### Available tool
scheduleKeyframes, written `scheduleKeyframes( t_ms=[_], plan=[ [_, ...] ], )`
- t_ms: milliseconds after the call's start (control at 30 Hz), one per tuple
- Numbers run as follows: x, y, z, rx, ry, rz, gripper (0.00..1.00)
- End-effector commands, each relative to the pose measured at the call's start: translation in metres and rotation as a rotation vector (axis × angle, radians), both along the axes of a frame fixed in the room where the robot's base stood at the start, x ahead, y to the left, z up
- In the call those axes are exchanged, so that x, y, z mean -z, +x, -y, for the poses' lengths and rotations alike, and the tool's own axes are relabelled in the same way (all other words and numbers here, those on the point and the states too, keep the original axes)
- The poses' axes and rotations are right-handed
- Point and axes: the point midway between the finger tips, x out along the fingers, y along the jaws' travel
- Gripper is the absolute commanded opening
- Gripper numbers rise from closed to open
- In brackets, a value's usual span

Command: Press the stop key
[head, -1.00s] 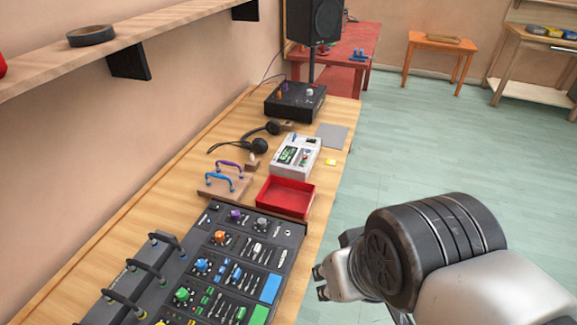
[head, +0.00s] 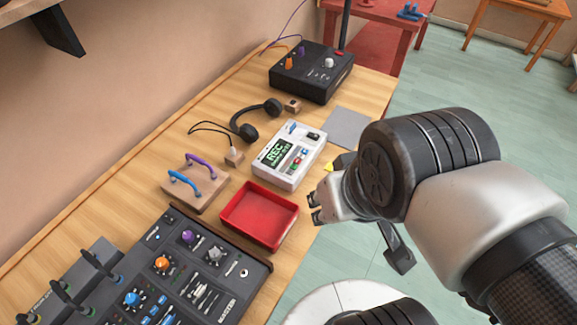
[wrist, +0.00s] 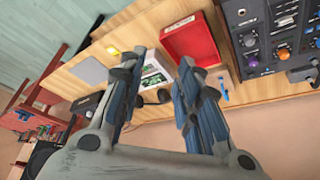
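The white recorder (head: 289,155) lies on the wooden bench, its green-lit screen (head: 276,152) reading "REC" with smaller text below. A row of small coloured keys (head: 298,157), including red and green ones, runs beside the screen. Which key is stop is too small to tell. My gripper (head: 314,207) is right of the red tray, near the bench's right edge, apart from the recorder. In the wrist view the gripper (wrist: 157,66) has its fingers apart with nothing held. The recorder (wrist: 152,68) shows beyond the gap, partly hidden by the left finger.
A red tray (head: 259,214) sits in front of the recorder, with a black mixer (head: 202,285) nearer. Headphones (head: 244,130) lie left of the recorder and a black box (head: 311,75) stands behind it. A grey pad (head: 346,128) lies to its right.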

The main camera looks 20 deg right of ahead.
Motion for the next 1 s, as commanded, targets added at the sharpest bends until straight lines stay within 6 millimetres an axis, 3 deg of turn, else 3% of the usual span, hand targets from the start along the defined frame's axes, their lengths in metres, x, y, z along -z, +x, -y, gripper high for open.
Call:
scheduleKeyframes(
  t_ms=[100,567,1000],
  plan=[
    [0.0,-0.0001,0.0,0.0,0.0,0.0,0.3],
    [0.0001,0.0,0.0,0.0,0.0,0.0,0.0],
    [0.0001,0.0,0.0,0.0,0.0,0.0,0.0]
  ],
)
